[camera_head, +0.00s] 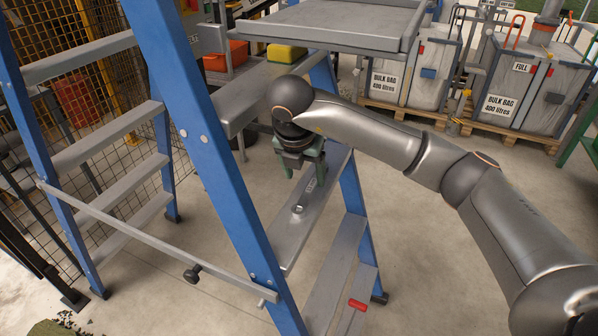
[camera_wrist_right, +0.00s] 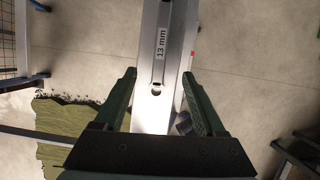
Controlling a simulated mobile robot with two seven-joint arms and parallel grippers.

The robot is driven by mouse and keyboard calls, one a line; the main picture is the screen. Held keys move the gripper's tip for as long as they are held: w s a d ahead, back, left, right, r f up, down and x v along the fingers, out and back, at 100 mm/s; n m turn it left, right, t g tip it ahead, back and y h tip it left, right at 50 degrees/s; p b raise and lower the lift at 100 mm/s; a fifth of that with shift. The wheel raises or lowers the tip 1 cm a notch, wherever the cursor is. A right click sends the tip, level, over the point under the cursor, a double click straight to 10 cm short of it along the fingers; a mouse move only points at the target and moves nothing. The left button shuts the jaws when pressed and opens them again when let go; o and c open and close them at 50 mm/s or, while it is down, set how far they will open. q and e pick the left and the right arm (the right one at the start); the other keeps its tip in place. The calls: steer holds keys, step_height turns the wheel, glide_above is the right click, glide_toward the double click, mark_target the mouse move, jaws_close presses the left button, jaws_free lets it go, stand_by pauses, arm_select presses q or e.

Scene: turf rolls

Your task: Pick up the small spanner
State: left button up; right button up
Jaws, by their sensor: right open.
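A small silver spanner (camera_head: 298,208) lies on a grey step of the blue stepladder (camera_head: 210,140). In the right wrist view the spanner (camera_wrist_right: 158,72) shows between the fingers, close to a "13 mm" label (camera_wrist_right: 161,43). Its full outline is hard to tell against the grey step. My right gripper (camera_head: 303,178) is open and empty, pointing down above that step. In the right wrist view its green fingers (camera_wrist_right: 159,78) stand apart on both sides of the step, with the spanner below them. My left gripper is not in view.
A red-handled item (camera_head: 357,304) lies on a lower step. The ladder's grey top tray (camera_head: 330,22) is above my right wrist. Bulk bags (camera_head: 405,68) stand on pallets at the back right.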

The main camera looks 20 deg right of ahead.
mark_target(311, 186)
steer(key=shift+w+d+r, duration=0.15)
steer(key=shift+w+d, duration=0.1)
steer(key=shift+w, duration=0.2)
steer(key=shift+w+d+h, duration=0.15)
steer(key=shift+h, duration=0.15)
steer(key=shift+x, duration=0.95)
steer(key=x, duration=0.5)
steer(key=shift+w+d, duration=0.1)
steer(key=shift+w, duration=0.05)
jaws_close()
